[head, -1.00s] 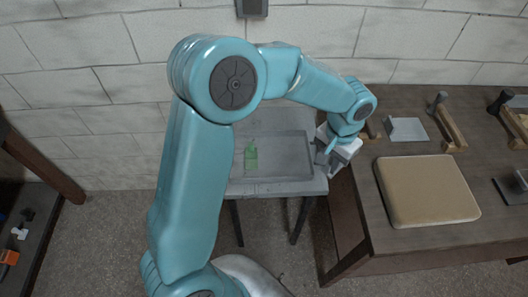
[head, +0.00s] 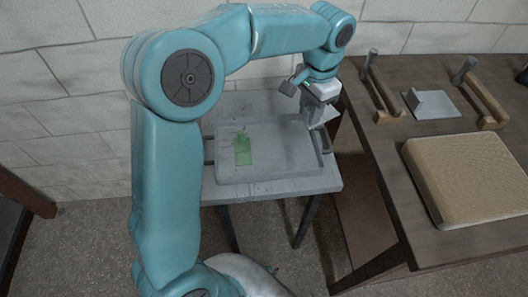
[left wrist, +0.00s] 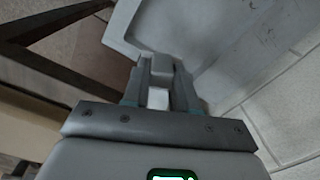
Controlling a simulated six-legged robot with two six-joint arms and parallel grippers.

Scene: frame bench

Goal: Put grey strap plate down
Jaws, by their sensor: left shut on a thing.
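My left gripper (head: 316,122) is over the right end of the grey tray (head: 265,174) on the small side table. In the left wrist view the left gripper (left wrist: 161,66) is shut on a small light grey piece, apparently the grey strap plate (left wrist: 158,98). Only a little of it shows between the fingers, and I cannot make it out in the head view. Whether it touches the tray I cannot tell. A green see-through shape (head: 242,150) lies in the left part of the tray. My right gripper is out of view.
The side table (head: 262,190) stands against the block wall. The wooden bench (head: 390,185) at right holds a tan pad (head: 468,178), a grey bracket-like plate (head: 432,104) and wooden-handled holders (head: 384,95). The middle of the tray is clear.

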